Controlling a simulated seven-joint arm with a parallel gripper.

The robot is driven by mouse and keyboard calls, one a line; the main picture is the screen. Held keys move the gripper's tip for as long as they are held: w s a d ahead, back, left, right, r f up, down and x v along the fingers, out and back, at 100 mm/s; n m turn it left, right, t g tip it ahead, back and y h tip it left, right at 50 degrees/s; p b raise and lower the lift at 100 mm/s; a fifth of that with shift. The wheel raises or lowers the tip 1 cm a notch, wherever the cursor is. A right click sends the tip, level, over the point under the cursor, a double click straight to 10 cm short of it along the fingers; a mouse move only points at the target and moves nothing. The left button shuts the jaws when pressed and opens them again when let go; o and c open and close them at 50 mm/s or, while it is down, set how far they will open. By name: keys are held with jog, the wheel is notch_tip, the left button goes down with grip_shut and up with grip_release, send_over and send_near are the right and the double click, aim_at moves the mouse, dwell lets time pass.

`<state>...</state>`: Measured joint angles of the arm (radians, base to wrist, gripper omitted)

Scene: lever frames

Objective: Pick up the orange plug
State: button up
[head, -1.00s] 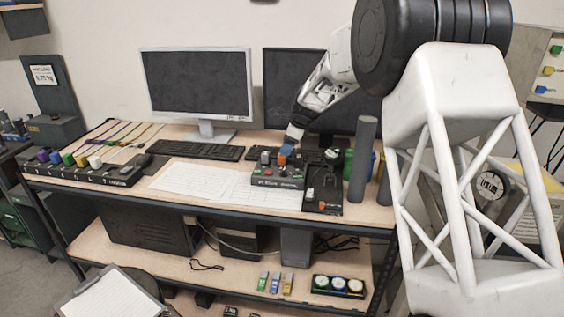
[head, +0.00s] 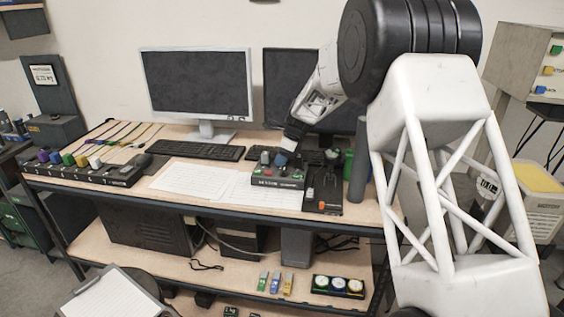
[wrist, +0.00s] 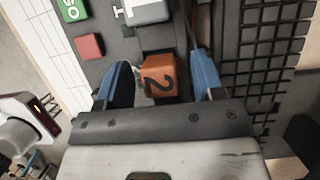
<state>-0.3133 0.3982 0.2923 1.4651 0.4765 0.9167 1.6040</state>
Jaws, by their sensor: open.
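The orange plug, marked with a 2, sits in the dark panel (head: 278,182) on the workbench. In the wrist view the orange plug (wrist: 158,77) lies between the two blue fingers of my gripper (wrist: 162,72). The fingers are open, with a gap on both sides of the plug, and it is nearer the left finger. In the head view my gripper (head: 281,158) is down at the panel, and its finger hides the orange plug.
In the wrist view a red block (wrist: 89,46), a green label (wrist: 72,9) and a grey plug (wrist: 149,10) are near the orange plug. A keyboard (wrist: 258,60) lies close on the right. A lever panel (head: 323,190) and a grey cylinder (head: 360,165) stand right of the panel.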

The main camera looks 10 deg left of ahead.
jog(key=shift+c, duration=0.3)
jog(key=c, duration=0.9)
jog(key=shift+c, duration=0.2)
jog(key=shift+r, duration=0.1)
jog(key=shift+r, duration=0.75)
notch_tip(320, 180, up, 2)
jog(key=shift+r, duration=0.1)
jog(key=s+d, duration=0.3)
jog(key=s, duration=0.4)
jog(key=s+d+r, duration=0.1)
jog(key=s+d, duration=0.2)
jog(key=s, duration=0.5)
jog(key=shift+r, duration=0.25)
